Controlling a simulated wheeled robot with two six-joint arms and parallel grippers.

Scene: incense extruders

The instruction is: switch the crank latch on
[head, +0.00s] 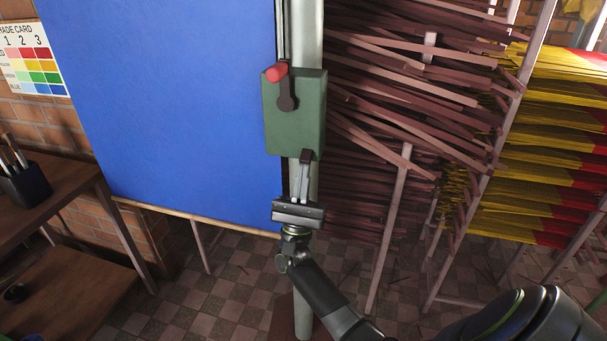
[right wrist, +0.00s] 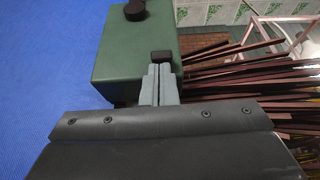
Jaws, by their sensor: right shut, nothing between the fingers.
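The crank latch is a green box (head: 309,125) on a pale upright post. A dark lever (head: 286,92) on its front face runs from a round hub up and slightly left to a red knob (head: 277,72). In the right wrist view the green box (right wrist: 130,60) fills the upper middle, with the dark hub (right wrist: 135,10) at the top edge; the red knob is outside that view. My right gripper (head: 305,157) is shut and empty, its dark fingertips at the box's lower edge, below the lever. I cannot tell whether they touch the box. The left gripper is not in view.
A large blue panel (head: 170,90) stands left of the post. Racks of brown sticks (head: 400,65) and yellow-red bundles (head: 545,150) are close on the right. A wooden table (head: 60,190) with a dark brush cup (head: 25,185) is at the left.

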